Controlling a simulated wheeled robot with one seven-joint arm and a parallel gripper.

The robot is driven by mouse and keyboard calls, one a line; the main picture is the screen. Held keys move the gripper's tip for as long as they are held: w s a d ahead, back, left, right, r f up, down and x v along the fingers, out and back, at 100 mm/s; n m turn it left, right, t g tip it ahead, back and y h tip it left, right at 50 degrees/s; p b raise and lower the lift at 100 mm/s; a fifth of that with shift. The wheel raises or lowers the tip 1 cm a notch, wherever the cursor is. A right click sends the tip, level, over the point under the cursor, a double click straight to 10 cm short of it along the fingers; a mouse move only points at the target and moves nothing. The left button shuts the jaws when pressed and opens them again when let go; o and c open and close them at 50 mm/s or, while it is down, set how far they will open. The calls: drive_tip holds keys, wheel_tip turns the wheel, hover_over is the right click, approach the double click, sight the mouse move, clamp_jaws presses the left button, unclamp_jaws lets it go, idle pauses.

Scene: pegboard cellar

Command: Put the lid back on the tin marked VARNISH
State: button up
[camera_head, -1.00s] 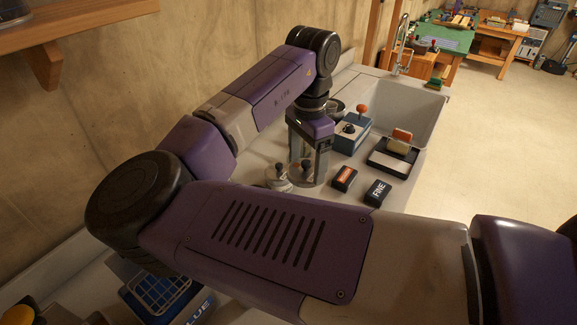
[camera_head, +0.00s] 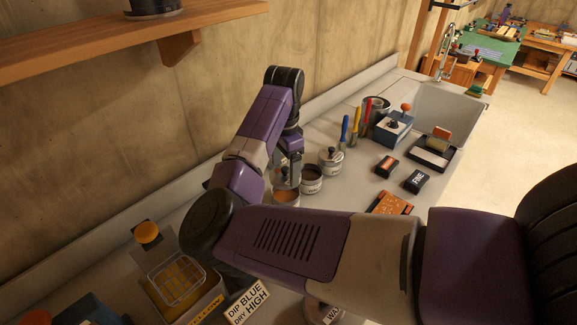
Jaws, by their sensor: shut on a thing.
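My gripper (camera_head: 285,172) points down over an open tin with amber-brown contents (camera_head: 285,196). It is shut on a small grey lid by its dark knob, and my fingers partly hide the lid. The lid appears above the tin's rim; I cannot tell whether it touches. Just right is a second open tin with dark contents (camera_head: 311,180). Behind it stands a closed tin (camera_head: 330,159) with a black-knobbed lid. The tins' labels are too small to read, so I cannot tell which is VARNISH. My forearm hides the bench in front.
Upright tools with blue, yellow and red handles (camera_head: 355,128) stand behind the tins. A blue box with an orange knob (camera_head: 394,128), a FINE block (camera_head: 417,181) and an orange-brown slab (camera_head: 391,203) lie right.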

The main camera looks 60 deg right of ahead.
drive_tip(key=shift+f+b, duration=1.9)
drive_tip(key=shift+f, duration=1.15)
drive_tip(key=shift+p, duration=0.3)
drive_tip(key=shift+f, duration=0.15)
drive_tip(key=shift+p, duration=0.4)
idle(0.7)
drive_tip(key=o, duration=1.3)
